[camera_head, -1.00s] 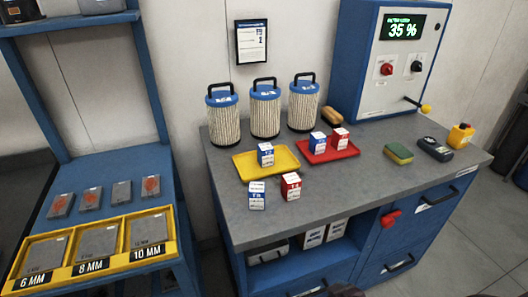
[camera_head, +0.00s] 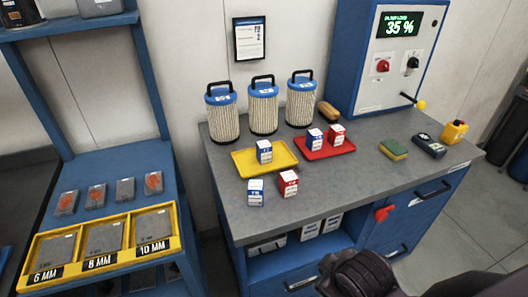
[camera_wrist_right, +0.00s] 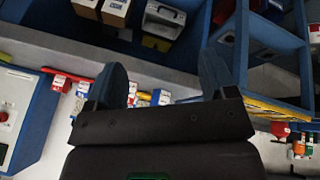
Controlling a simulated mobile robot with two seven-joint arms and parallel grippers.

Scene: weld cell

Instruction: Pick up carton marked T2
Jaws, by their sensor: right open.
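Two blue-and-white cartons stand on the left part of the bench: one on the yellow tray (camera_head: 250,164), carton (camera_head: 264,151), and one in front of it on the bare top, carton (camera_head: 255,192). A third blue carton (camera_head: 315,139) stands on the red tray (camera_head: 318,154) beside a red carton (camera_head: 337,134). Another red carton (camera_head: 288,183) stands at the front. The labels are too small to read surely, so I cannot tell which is T2. My right gripper (camera_wrist_right: 162,82) is open; cartons show beyond it, partly hidden. My left gripper is out of view.
Three blue-lidded filters (camera_head: 263,108) stand behind the trays. A sponge (camera_head: 393,149), a dark meter (camera_head: 429,145) and a yellow bottle (camera_head: 455,132) stand at the right. A blue control cabinet (camera_head: 375,60) rises behind. The bench top is clear at front centre.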

